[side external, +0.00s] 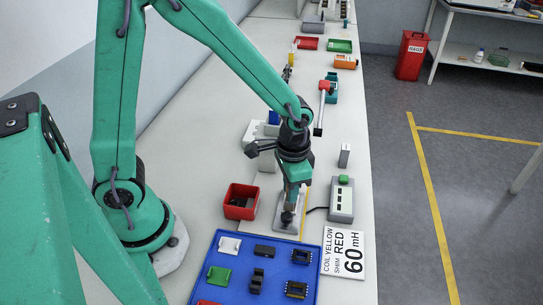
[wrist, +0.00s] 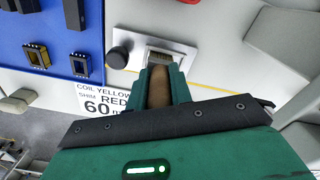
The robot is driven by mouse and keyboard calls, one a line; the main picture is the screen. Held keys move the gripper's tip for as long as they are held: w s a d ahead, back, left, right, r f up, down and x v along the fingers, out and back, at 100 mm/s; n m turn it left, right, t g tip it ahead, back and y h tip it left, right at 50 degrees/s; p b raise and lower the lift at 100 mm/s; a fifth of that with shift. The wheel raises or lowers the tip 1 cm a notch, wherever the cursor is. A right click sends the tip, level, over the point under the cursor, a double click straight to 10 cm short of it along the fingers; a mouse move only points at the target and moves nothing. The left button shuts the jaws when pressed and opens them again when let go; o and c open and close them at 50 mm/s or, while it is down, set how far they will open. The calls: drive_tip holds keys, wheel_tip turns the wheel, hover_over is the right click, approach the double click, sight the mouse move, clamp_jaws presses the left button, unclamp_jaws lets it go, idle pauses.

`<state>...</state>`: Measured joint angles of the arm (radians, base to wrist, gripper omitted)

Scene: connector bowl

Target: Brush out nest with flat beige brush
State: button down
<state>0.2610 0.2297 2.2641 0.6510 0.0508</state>
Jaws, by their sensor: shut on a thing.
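My gripper (wrist: 160,85) is shut on the brush (wrist: 158,92), whose flat brown-beige handle shows between the green jaws in the wrist view. In the side view my gripper (side external: 293,196) points down over a pale grey fixture plate (side external: 282,228), with a thin tan strip of the brush beside the jaws. The plate also shows in the wrist view (wrist: 130,28), with a black knob (wrist: 117,57) on its left. A metallic rectangular part, seemingly the nest (wrist: 165,50), lies just beyond the jaw tips. The bristles, and whether they touch the nest, I cannot make out.
A blue tray (side external: 228,284) with several small parts lies in front. A red bin (side external: 241,202) stands left of the plate, and a grey box with a green button (side external: 342,200) stands right. A label card (side external: 343,254) lies near the front right.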

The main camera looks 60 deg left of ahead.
drive_tip(key=shift+w+a, duration=0.2)
drive_tip(key=shift+r, duration=0.15)
idle(0.3)
drive_tip(key=shift+r, duration=4.4)
drive_tip(key=shift+f, duration=0.2)
drive_tip(key=shift+s+d+f, duration=0.1)
drive_tip(key=shift+f, duration=1.75)
drive_tip(key=shift+s+d+f, duration=0.1)
drive_tip(key=shift+f, duration=1.7)
drive_tip(key=shift+f, duration=0.7)
drive_tip(key=shift+w+a, duration=0.3)
drive_tip(key=shift+w+a+r, duration=0.1)
drive_tip(key=shift+w+a, duration=0.1)
drive_tip(key=shift+w, duration=0.05)
